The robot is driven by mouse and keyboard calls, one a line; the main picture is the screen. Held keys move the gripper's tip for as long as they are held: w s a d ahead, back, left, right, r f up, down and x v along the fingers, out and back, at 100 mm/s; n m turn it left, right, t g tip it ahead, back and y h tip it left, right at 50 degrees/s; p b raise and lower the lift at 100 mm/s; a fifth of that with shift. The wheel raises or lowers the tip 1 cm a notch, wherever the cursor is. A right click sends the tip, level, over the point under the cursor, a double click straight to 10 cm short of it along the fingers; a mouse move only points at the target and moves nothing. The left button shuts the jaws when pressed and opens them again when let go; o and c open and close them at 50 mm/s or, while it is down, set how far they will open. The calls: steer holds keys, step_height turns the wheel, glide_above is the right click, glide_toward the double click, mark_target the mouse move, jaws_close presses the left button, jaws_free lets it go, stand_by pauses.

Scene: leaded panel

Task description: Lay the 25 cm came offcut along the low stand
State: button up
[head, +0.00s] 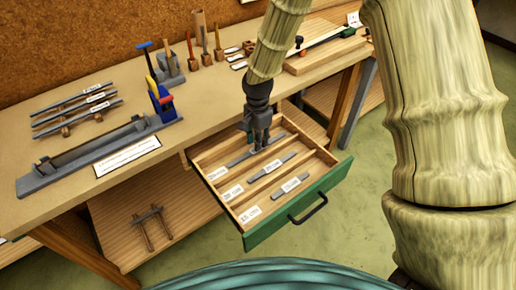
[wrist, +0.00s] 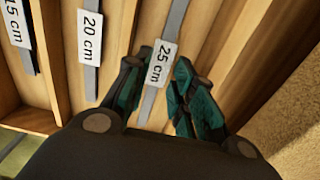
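The 25 cm came offcut (head: 238,161) is a thin grey strip in the far compartment of the open drawer (head: 262,233). It carries a white "25 cm" tag in the wrist view (wrist: 177,22). My gripper (head: 258,147) points down into that compartment, over the offcut. In the wrist view my gripper (wrist: 158,75) is open, with one teal finger on each side of the strip; whether they touch it I cannot tell. A long grey stand (head: 60,180) with raised ends and a white label lies along the bench's front edge; its label is unreadable.
Shorter tagged strips, 20 cm (wrist: 90,60) and 15 cm (wrist: 22,50), lie in the other compartments, between wooden dividers. Several labelled strips (head: 75,112) rest on small wooden blocks on the bench. A blue clamp (head: 160,98) and upright tools stand farther right.

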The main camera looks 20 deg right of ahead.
steer(key=shift+f, duration=1.5)
jaws_close()
steer(key=shift+r, duration=0.1)
step_height(320, 180, up, 10)
steer(key=shift+b, duration=0.4)
